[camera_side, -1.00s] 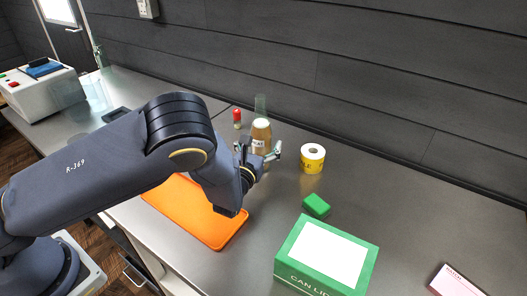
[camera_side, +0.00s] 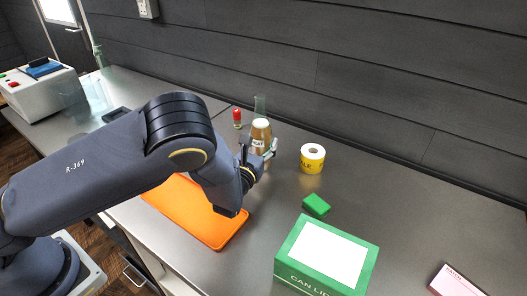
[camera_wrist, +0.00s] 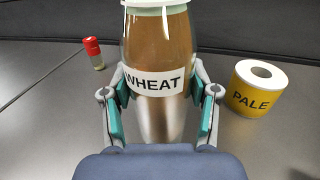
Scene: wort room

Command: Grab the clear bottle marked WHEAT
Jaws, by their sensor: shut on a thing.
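The clear bottle marked WHEAT (camera_wrist: 160,50) stands upright in the middle of the wrist view, with amber contents and a white label (camera_wrist: 154,82). Its top is cut off there. In the side view the bottle (camera_side: 261,128) shows behind my gripper, its lower part partly hidden. My gripper (camera_wrist: 160,100) has its teal-padded fingers on both sides of the bottle at label height, shut on it. In the side view my gripper (camera_side: 258,150) is low over the counter; I cannot tell whether the bottle's base touches the counter.
A yellow PALE roll (camera_wrist: 258,88) stands right of the bottle; a small red-capped vial (camera_wrist: 94,52) stands left.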

